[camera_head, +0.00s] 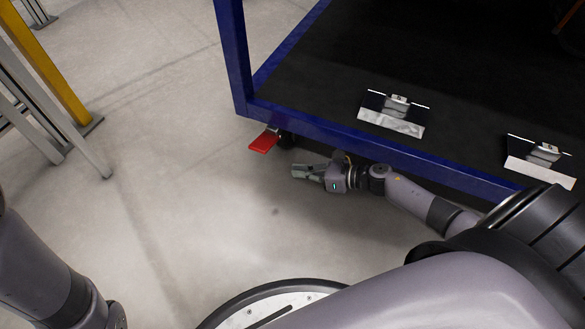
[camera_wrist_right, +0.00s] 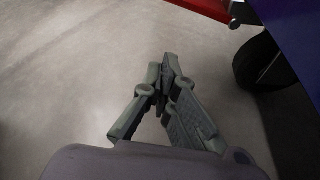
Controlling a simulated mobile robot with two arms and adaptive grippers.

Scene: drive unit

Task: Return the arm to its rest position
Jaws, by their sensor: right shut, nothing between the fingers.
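My right arm (camera_head: 405,192) reaches in from the right, low beside the cart's front edge. My right gripper (camera_head: 308,172) is just below a red pedal (camera_head: 264,141) at the cart's corner and apart from it. In the right wrist view the right gripper's fingertips (camera_wrist_right: 165,82) meet, shut with nothing between them. The red pedal (camera_wrist_right: 203,8) shows at the top of that view, beyond the fingers. Part of my left arm (camera_head: 40,270) shows at the lower left; its gripper is out of view.
A caster wheel (camera_wrist_right: 258,65) is right of my fingers. A yellow post (camera_head: 45,62) stands upper left. The concrete floor (camera_head: 190,190) between is clear.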

